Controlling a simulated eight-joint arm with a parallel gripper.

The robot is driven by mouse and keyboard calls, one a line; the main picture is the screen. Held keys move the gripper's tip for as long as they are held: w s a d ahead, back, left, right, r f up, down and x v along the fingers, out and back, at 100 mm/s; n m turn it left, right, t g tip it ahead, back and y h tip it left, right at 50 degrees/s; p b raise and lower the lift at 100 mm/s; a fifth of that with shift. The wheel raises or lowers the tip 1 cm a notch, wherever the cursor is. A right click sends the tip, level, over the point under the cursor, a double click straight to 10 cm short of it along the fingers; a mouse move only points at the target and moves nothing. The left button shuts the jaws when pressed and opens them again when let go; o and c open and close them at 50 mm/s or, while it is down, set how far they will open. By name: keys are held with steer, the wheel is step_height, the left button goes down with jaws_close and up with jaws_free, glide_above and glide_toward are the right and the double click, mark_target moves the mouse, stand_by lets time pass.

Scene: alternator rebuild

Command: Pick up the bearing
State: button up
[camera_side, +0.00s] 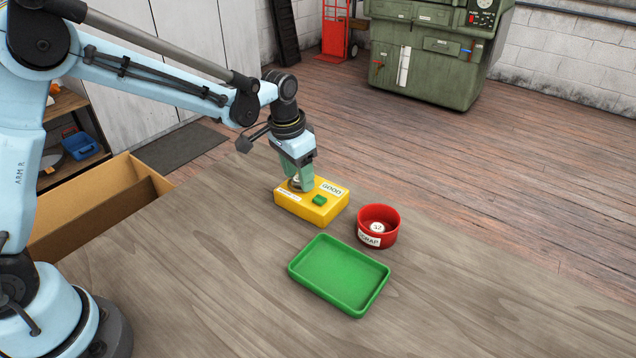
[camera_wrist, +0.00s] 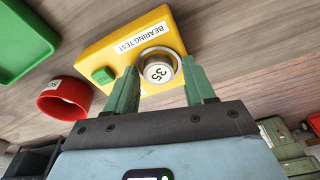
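The bearing (camera_wrist: 159,72) is a silver ring with a white face marked 35, in the wrist view. It sits at a round seat on the yellow bearing tester (camera_side: 311,210), which also shows in the wrist view (camera_wrist: 105,55). My gripper (camera_side: 300,182) points down over the left part of the tester. In the wrist view my gripper (camera_wrist: 162,64) has its green fingers open on either side of the bearing, with small gaps seeming to show. In the side view the fingers mostly hide the bearing. The tester displays GOOD and has a green button (camera_side: 319,199).
A red bowl (camera_side: 391,236) labelled SCRAP holds a round white-faced piece (camera_side: 377,228). An empty green tray (camera_side: 338,275) lies in front of it. The wooden table (camera_side: 200,265) is clear at the left. A green machine (camera_side: 430,60) stands far behind.

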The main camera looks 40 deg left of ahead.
steer(key=shift+d, duration=0.1)
jaws_close()
